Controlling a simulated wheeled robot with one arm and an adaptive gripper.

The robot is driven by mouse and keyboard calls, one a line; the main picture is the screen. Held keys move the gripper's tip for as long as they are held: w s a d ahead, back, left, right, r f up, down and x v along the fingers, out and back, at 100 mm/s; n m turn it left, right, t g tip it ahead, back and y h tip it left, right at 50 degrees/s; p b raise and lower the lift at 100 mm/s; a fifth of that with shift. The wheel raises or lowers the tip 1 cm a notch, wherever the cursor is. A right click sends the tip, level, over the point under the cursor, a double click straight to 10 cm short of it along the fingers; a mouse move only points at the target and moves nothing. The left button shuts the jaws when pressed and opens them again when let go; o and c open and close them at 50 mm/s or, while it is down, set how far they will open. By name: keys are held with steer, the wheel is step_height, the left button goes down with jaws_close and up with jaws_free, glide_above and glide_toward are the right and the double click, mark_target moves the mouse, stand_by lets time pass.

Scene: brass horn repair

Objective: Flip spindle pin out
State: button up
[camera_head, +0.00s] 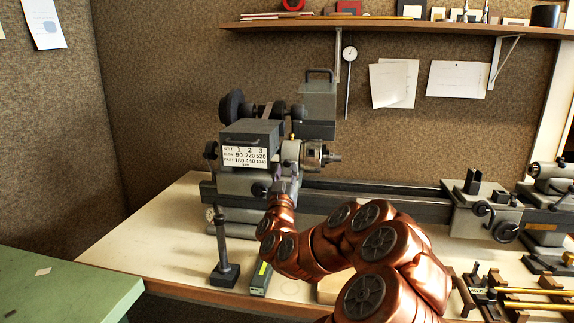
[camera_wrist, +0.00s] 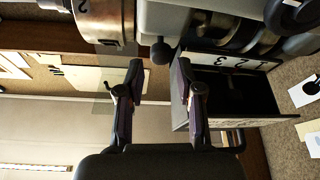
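The lathe headstock (camera_head: 250,145) stands on the bench with its chuck (camera_head: 314,156) facing right. In the wrist view the chuck is the shiny cylinder (camera_wrist: 104,20) at the upper left. A small dark round knob (camera_wrist: 160,53) sticks out of the grey headstock casting and may be the spindle pin; I cannot tell for sure. My gripper (camera_wrist: 159,78) is open, its two fingers apart. The knob lies just beyond and between the fingertips, with no visible contact. In the head view my gripper (camera_head: 285,184) is at the headstock front, below the chuck, and hides that part.
The lathe bed (camera_head: 375,187) runs right to the carriage (camera_head: 487,210). A dark post on a square base (camera_head: 224,270) and a green box (camera_head: 261,279) stand near the bench front. Brass rods (camera_head: 530,292) lie at lower right. A shelf (camera_head: 400,24) hangs above.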

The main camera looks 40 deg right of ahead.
mark_target(287, 166)
steer(key=shift+w+d, duration=0.6)
steer(key=shift+d, duration=0.1)
steer(key=shift+w+d+r+p, duration=0.3)
steer(key=shift+w+d+p, duration=0.1)
steer(key=shift+d, duration=0.15)
jaws_close()
